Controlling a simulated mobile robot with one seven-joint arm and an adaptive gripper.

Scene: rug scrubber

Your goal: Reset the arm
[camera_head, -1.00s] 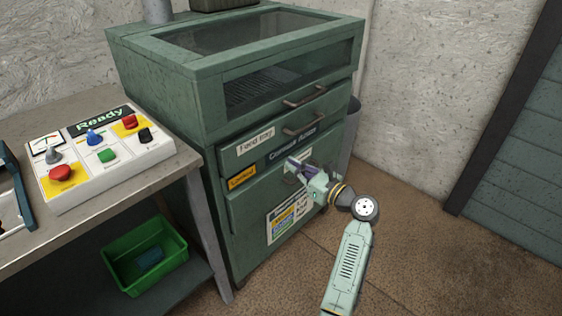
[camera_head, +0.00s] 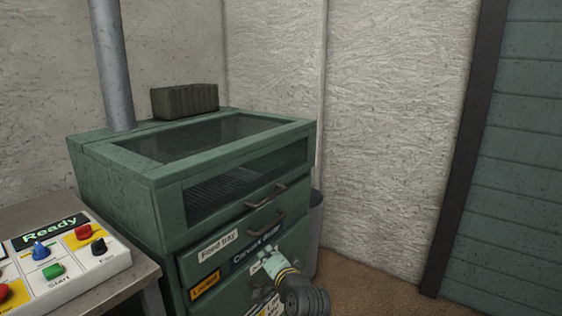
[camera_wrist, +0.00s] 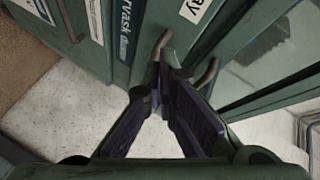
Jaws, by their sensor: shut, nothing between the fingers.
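My gripper (camera_wrist: 160,85) shows in the wrist view with its two dark fingers meeting at the tips, shut with nothing between them. In the head view, my gripper (camera_head: 268,254) is in front of the green machine's drawers, its fingers small and hard to make out. The green machine (camera_head: 125,200) has a glass top and front. Two curved handles show on its front: an upper handle (camera_head: 266,196) and a lower handle (camera_head: 268,224). In the wrist view a handle (camera_wrist: 160,45) appears close to my fingertips; I cannot tell whether they touch.
A white control box (camera_head: 110,258) with coloured buttons and a "Ready" display sits on a grey table (camera_head: 148,277) at left. A grey bin (camera_head: 315,225) stands behind the machine's right side. A dark slatted door (camera_head: 520,150) is at right. Brown floor (camera_head: 375,275) lies open between.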

